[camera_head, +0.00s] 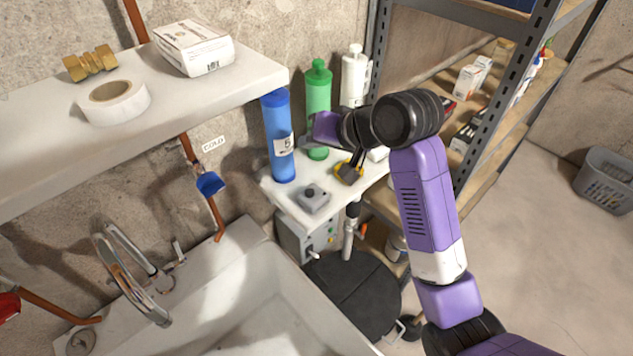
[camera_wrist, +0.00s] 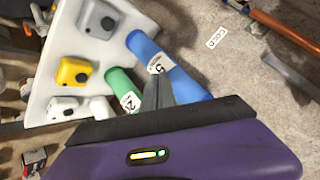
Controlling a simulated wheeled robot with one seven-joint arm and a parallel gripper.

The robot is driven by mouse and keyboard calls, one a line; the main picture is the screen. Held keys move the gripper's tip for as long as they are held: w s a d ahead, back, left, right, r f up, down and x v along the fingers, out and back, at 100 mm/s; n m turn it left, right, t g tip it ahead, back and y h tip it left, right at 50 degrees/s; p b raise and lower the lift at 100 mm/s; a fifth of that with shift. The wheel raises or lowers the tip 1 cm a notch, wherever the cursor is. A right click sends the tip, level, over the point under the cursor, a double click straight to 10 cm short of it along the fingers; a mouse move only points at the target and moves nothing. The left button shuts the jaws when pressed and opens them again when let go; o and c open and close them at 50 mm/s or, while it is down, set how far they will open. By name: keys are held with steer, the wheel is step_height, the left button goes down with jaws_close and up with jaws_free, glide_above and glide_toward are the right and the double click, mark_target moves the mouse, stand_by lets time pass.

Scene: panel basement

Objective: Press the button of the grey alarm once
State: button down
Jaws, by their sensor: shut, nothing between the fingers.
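The grey alarm (camera_head: 313,199) is a small box with a round dark button on top, near the front of the white shelf by the blue bottle. In the wrist view the grey alarm (camera_wrist: 98,18) is at the upper left, its button facing the camera. My gripper (camera_head: 347,177) is shut and empty, to the right of the grey alarm and apart from it. Its dark fingers (camera_wrist: 158,80) show in the wrist view in front of the bottles. A yellow alarm (camera_wrist: 74,72) and a white one (camera_wrist: 62,107) stand in line with the grey one.
A blue bottle (camera_head: 280,130), a green bottle (camera_head: 318,90) and a white bottle (camera_head: 353,75) stand along the back of the small shelf (camera_head: 290,207). The upper shelf (camera_head: 160,115) holds tape and a carton. A sink (camera_head: 250,310) is below, and a metal rack (camera_head: 480,125) is at right.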

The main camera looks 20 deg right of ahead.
steer(key=shift+s+f+g, duration=0.6)
steer(key=shift+s+f, duration=0.15)
steer(key=shift+f, duration=0.05)
steer(key=shift+f, duration=0.15)
steer(key=b, duration=0.7)
glide_above(313, 194)
step_height(313, 194, down, 7)
steer(key=shift+r, duration=0.2)
steer(key=shift+f, duration=0.95)
stand_by(0.5)
steer(key=shift+f, duration=0.4)
